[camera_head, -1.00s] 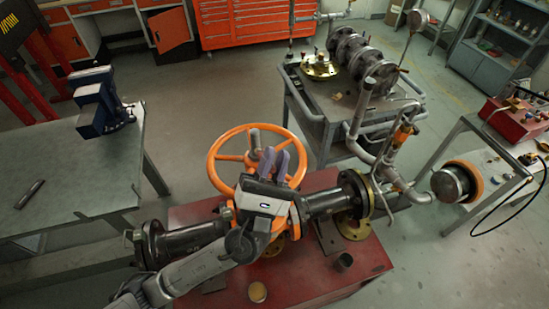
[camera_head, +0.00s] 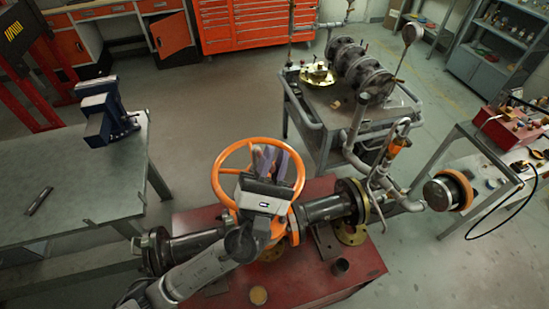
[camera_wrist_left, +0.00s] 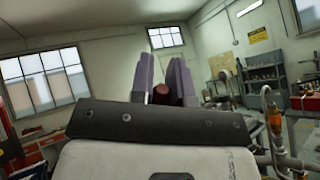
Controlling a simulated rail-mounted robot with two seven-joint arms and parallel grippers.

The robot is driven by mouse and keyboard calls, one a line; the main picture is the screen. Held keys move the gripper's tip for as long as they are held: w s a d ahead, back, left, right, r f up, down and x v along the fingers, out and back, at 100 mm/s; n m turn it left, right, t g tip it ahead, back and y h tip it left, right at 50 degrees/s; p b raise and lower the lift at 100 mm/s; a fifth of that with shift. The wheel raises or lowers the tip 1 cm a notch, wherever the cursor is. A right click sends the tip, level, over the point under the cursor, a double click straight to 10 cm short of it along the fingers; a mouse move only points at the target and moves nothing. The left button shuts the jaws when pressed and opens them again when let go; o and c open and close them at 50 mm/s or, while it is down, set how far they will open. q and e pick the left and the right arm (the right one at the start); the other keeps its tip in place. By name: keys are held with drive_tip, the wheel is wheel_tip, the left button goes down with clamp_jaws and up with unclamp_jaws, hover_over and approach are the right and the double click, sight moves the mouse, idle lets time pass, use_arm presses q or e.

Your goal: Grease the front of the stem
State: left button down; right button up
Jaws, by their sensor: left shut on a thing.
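The gate valve has an orange handwheel (camera_head: 220,170) and stands on a red bench (camera_head: 335,285). My left gripper (camera_head: 268,163) is at the wheel, its two purple-grey fingers pointing up and away over the wheel's middle. In the left wrist view the fingers (camera_wrist_left: 162,85) are shut on a thin thing, of which only a dark red-brown round end (camera_wrist_left: 161,94) shows between them. I cannot tell what the held thing is. The stem is hidden behind my left gripper and I cannot tell whether anything touches it. My right gripper is out of view.
A small round pot with tan contents (camera_head: 258,296) and a dark cup (camera_head: 340,266) stand on the red bench. A blue vise (camera_head: 105,112) is on the left table. A cart (camera_head: 350,118) with metal parts stands behind.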

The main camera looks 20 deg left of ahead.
use_arm(q)
drive_tip(key=shift+f, duration=0.1)
wheel_tip(320, 180, down, 2)
drive_tip(key=shift+f+b, duration=0.15)
drive_tip(key=shift+b, duration=1)
wheel_tip(320, 180, down, 4)
drive_tip(key=b, duration=0.4)
drive_tip(key=shift+f, duration=0.25)
drive_tip(key=shift+s, duration=0.1)
